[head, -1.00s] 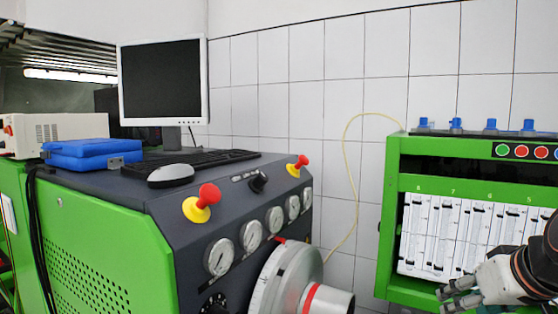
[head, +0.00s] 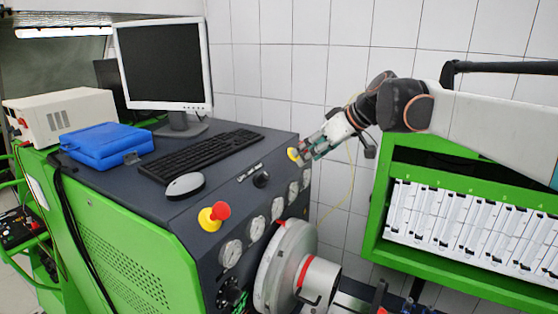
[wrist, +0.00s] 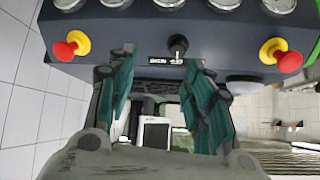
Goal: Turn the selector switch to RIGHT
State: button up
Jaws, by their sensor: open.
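The selector switch is a black knob (head: 261,180) on the dark sloped panel, with a small label strip beside it. In the wrist view the knob (wrist: 178,46) shows at upper centre, between and just beyond the fingertips. I cannot read its setting. My gripper (head: 306,151) is at the panel's far right end in the head view, in front of the far emergency button. In the wrist view my gripper (wrist: 160,62) has its two green-padded fingers spread wide with nothing between them. It is apart from the knob.
Red-and-yellow emergency buttons (wrist: 72,46) (wrist: 282,55) flank the knob. Gauges (head: 230,253) line the panel's front above a grey flywheel (head: 283,265). A keyboard (head: 200,155), mouse (head: 185,186) and monitor (head: 162,65) stand on top. A green rack (head: 375,215) is on the right.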

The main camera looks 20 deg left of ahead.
aim_at(267, 175)
jog(key=shift+n+g, duration=0.5)
jog(key=shift+n, duration=0.1)
jog(key=p+x, duration=0.1)
jog(key=x, duration=0.4)
jog(key=s+a+r+p+x, duration=0.1)
jog(key=x, duration=0.4)
jog(key=s+x, duration=0.1)
jog(key=x, duration=0.5)
jog(key=shift+s+a+r+p, duration=0.1)
jog(key=shift+a+r+p, duration=0.1)
jog(key=shift+a+p, duration=0.2)
jog(key=c, duration=1.1)
